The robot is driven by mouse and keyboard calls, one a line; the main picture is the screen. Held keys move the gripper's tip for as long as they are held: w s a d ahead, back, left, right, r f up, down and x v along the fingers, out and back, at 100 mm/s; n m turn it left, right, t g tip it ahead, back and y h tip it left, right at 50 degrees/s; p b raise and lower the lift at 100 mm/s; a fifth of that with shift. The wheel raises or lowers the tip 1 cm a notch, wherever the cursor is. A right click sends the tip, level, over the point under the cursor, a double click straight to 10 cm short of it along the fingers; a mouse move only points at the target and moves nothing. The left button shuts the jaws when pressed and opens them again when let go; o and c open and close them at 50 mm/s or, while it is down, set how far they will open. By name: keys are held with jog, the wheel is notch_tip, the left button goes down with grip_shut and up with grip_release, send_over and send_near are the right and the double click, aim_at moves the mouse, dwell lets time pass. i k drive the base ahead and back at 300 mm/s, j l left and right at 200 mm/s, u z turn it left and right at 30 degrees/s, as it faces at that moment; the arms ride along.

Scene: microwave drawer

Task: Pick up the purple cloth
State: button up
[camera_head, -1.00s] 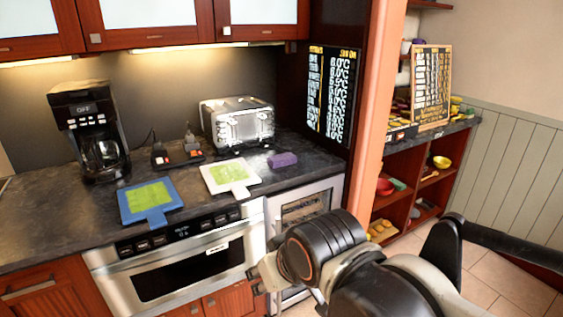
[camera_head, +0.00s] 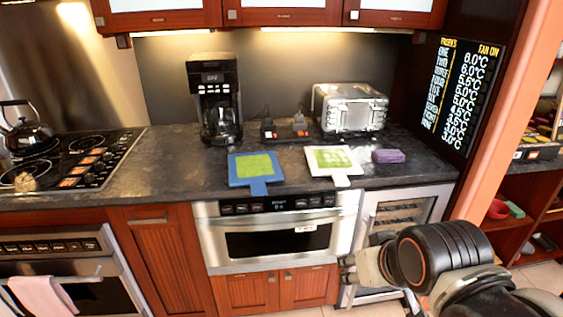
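The purple cloth (camera_head: 388,156) lies folded on the dark countertop, right of the white cutting board and in front of the toaster's right side. My gripper (camera_head: 350,268) is at the lower right, in front of the wine cooler and below the counter edge, well apart from the cloth. Its fingers point left and are small and partly hidden by my arm, so I cannot tell whether they are open.
A white board (camera_head: 330,160) and a blue board (camera_head: 255,168) lie on the counter (camera_head: 180,170). A toaster (camera_head: 350,108) and a coffee maker (camera_head: 217,100) stand behind. An orange post (camera_head: 510,120) rises at right. A microwave drawer (camera_head: 280,240) is shut below.

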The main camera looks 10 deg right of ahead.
aim_at(389, 156)
jog(key=i+z, duration=0.25)
jog(key=i, duration=0.3)
jog(key=i+z, duration=0.25)
jog(key=i, duration=0.3)
jog(key=i+j+z, duration=0.25)
jog(key=i, duration=0.3)
